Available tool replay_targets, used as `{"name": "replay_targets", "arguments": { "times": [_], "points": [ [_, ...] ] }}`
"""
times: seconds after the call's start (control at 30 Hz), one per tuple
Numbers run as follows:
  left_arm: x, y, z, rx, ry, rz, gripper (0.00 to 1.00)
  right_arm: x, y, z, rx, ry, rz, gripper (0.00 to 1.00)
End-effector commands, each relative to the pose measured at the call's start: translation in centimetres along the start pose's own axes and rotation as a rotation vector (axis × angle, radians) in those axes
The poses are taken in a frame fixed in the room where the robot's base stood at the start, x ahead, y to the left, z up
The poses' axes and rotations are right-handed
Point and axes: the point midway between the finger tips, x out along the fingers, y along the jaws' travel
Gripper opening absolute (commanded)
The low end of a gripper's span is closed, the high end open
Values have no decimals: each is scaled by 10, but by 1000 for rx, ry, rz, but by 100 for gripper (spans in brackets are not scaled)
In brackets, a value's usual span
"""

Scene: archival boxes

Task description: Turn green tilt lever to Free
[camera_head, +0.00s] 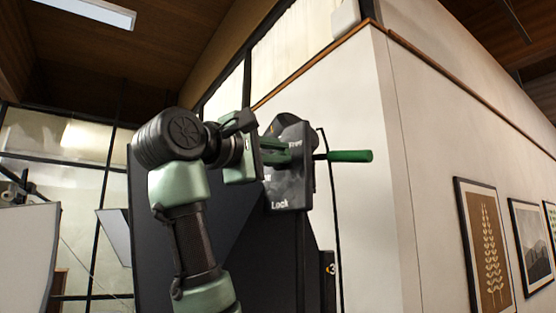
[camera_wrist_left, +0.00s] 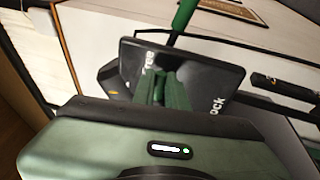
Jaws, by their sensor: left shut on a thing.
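The tilt lever has a green handle (camera_head: 350,156) that points to the right, roughly level, beyond a dark label plate (camera_head: 290,190). The plate reads "Free" near its upper right and "Lock" at its bottom. In the left wrist view the green handle (camera_wrist_left: 183,15) rises past the plate's (camera_wrist_left: 215,80) far edge. My left gripper (camera_head: 275,151) is in front of the plate, its fingers shut on the lever near the plate's middle. Its green fingers (camera_wrist_left: 167,90) lie close together in the left wrist view; the exact contact is hidden. My right gripper is out of view.
A large dark panel (camera_head: 255,265) stands below and behind the plate. A thin black rod (camera_head: 336,220) runs down beside the handle. A pale wall (camera_head: 370,230) is close behind, with its corner to the right. Framed pictures (camera_head: 488,240) hang farther right.

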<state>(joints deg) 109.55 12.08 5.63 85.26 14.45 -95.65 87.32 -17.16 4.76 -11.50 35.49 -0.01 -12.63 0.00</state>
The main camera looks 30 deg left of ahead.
Motion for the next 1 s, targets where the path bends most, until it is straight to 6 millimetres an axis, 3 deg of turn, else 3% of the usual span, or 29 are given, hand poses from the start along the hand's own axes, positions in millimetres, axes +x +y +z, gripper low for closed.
{"name": "replay_targets", "arguments": {
  "times": [0.17, 0.2, 0.27, 0.63, 1.0],
  "points": [
    [0, 3, -2, -2, 4, 8, 0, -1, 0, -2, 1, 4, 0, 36],
    [-1, 3, -2, -2, 4, 9, 19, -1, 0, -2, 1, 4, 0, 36],
    [-1, 3, -2, -2, 4, 9, 35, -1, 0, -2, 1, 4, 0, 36],
    [-4, 1, -1, 0, 1, 6, 35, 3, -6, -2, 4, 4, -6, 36],
    [-62, -3, -3, -1, 2, 8, 35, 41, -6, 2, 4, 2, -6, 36]
  ]
}}
